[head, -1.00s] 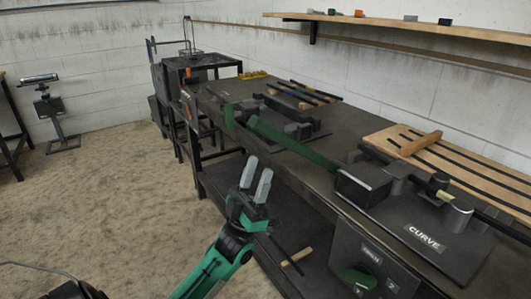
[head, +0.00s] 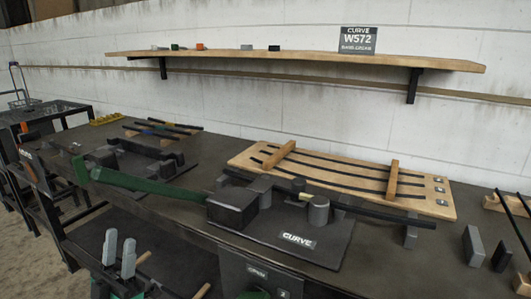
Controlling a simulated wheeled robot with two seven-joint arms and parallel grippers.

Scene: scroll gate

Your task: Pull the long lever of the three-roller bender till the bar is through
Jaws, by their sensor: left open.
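The three-roller bender stands on a dark base plate (head: 325,245) marked CURVE, with a black block (head: 232,208) and grey rollers (head: 318,210). A dark bar (head: 375,212) lies among the rollers and sticks out to the right. My left gripper (head: 119,255) is at the lower left, in front of the bench and below the lever in the picture. Its two grey fingers are apart, with nothing between them. My right gripper is out of view.
A wooden board (head: 435,200) with curved dark rods lies behind the bender. Grey and black blocks (head: 474,246) stand at the right. Another dark fixture (head: 130,160) sits behind the lever. A wall shelf (head: 300,58) runs above. Bare bench top (head: 385,265) shows front right.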

